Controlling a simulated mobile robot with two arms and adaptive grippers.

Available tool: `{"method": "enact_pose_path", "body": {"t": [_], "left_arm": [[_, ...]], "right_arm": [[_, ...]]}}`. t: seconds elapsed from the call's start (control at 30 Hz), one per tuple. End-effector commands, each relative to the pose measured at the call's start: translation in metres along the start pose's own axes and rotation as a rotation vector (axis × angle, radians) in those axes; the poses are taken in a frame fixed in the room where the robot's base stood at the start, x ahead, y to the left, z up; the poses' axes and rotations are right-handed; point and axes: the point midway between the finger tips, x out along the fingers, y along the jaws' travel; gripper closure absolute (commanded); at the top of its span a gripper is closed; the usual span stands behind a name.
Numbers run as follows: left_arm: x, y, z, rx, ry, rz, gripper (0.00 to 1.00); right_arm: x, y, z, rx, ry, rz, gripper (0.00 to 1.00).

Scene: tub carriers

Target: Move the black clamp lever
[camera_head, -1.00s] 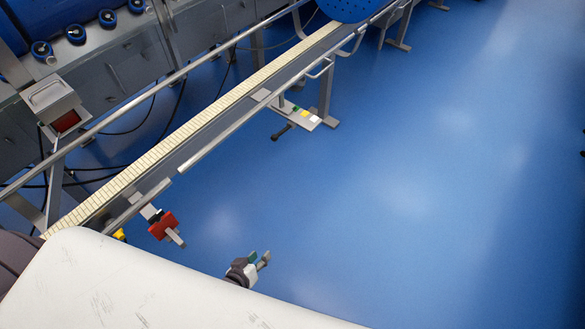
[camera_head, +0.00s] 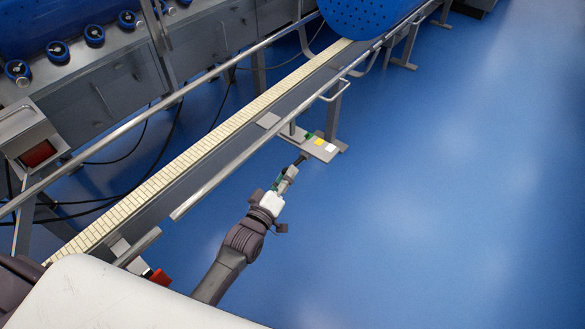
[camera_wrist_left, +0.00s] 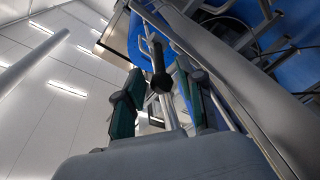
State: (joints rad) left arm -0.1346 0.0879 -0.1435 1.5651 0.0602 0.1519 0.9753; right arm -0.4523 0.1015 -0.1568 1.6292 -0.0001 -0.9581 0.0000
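The black clamp lever (camera_head: 301,158) sticks out below a small grey panel on the conveyor's near side. In the left wrist view its round black knob (camera_wrist_left: 161,82) shows between the two fingers. My left gripper (camera_head: 286,178) is just short of the lever in the head view, its fingers pointing at it. In the left wrist view my left gripper (camera_wrist_left: 158,76) is open, with gaps visible on both sides of the knob. My right gripper is not in view.
The grey panel (camera_head: 318,146) carries green, yellow and white patches. The conveyor (camera_head: 200,165) and its side rail run diagonally beside my arm. A red part (camera_head: 160,279) sits low at the conveyor. A blue perforated drum (camera_head: 365,15) is at the far end. Open blue floor lies right.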

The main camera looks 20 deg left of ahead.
Motion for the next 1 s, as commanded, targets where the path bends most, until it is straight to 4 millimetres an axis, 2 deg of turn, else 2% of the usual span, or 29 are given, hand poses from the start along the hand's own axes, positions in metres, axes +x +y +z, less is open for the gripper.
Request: {"method": "enact_pose_path", "body": {"t": [0.03,0.2,0.37,0.6,0.63,0.8,0.87,1.0], "left_arm": [[0.010,0.000,0.000,-0.001,0.002,0.002,0.62],[0.031,0.000,0.001,0.000,0.001,0.001,0.62],[0.038,0.000,0.000,0.001,-0.001,-0.001,0.62],[0.039,0.000,0.000,0.000,-0.001,-0.001,0.62],[0.039,0.000,0.000,0.000,-0.001,-0.001,0.63],[0.038,0.000,0.000,0.000,-0.001,-0.001,0.92],[0.038,0.000,0.000,0.000,-0.001,-0.001,1.00],[0.038,0.000,0.000,0.000,-0.001,-0.001,1.00]], "right_arm": [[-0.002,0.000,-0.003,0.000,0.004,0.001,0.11],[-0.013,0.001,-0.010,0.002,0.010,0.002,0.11],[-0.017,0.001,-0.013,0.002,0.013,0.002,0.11],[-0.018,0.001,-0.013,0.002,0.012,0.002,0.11],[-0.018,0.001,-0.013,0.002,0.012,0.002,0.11],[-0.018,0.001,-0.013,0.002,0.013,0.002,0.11],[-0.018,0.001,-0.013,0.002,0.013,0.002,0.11],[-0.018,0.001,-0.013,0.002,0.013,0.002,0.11]]}}
